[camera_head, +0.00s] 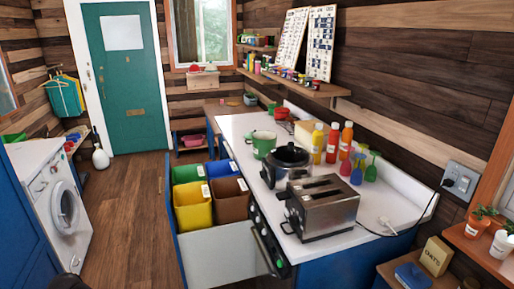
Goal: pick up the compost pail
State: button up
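A green pail (263,145) with a small pale mark on its side stands upright on the white counter, behind the black slow cooker (288,163). It looks like the compost pail, though its label is too small to read. The cooker stands close in front of it and may overlap its lower right side.
A silver toaster (322,207) stands at the counter's near end, its cord running to the wall outlet. Bottles (332,143) and coloured glasses (365,167) stand to the right. A drawer of coloured bins (213,245) is pulled out left of the counter. The wooden floor (128,215) is clear beside the washing machine (55,198).

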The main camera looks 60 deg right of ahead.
aim_at(262, 141)
jog(key=z, duration=0.05)
jog(key=i, duration=1.25)
jog(key=z, duration=2.35)
jog(key=k, duration=0.4)
jog(key=z, duration=0.35)
